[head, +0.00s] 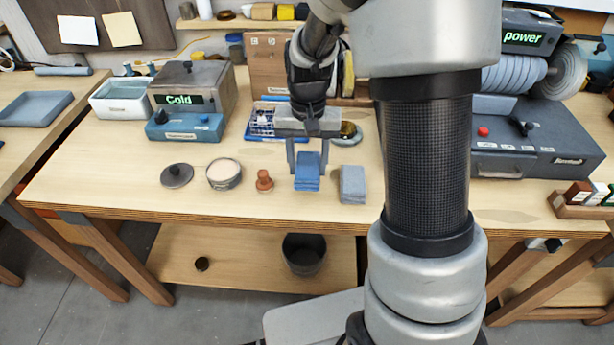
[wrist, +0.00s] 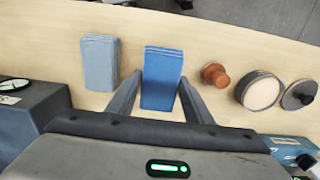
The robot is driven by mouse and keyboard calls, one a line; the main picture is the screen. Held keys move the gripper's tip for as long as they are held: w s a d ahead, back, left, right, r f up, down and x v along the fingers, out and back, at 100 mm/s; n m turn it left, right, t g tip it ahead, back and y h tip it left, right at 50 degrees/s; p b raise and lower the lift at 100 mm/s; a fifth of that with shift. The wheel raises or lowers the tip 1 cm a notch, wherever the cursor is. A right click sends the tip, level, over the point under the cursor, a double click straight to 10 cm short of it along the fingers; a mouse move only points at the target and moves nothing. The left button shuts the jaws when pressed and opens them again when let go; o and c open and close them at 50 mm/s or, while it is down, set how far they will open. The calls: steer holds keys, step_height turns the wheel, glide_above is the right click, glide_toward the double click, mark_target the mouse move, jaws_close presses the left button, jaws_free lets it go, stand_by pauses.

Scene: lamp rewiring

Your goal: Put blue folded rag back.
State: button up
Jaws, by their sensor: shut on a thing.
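The blue folded rag (head: 308,171) is near the front edge of the workbench in the head view. It also shows in the wrist view (wrist: 162,78), between the two fingers. My gripper (head: 307,168) points down and is shut on the rag, with one finger at each side. I cannot tell whether the rag touches the bench or hangs just above it. A paler grey-blue folded rag (head: 352,184) lies to its right in the head view and shows at the left in the wrist view (wrist: 99,63).
A wooden-brown knobbed piece (head: 264,180), an open round tin (head: 223,174) and its dark lid (head: 177,175) stand left of the gripper. Behind are a blue wire tray (head: 262,121) and a "Cold" box (head: 194,92). The bench's front edge (head: 300,216) is close.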

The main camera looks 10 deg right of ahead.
mark_target(308, 175)
steer(key=shift+f, duration=1.85)
steer(key=shift+f+b, duration=0.25)
steer(key=shift+b, duration=0.1)
steer(key=o, duration=1)
steer(key=shift+r, duration=0.1)
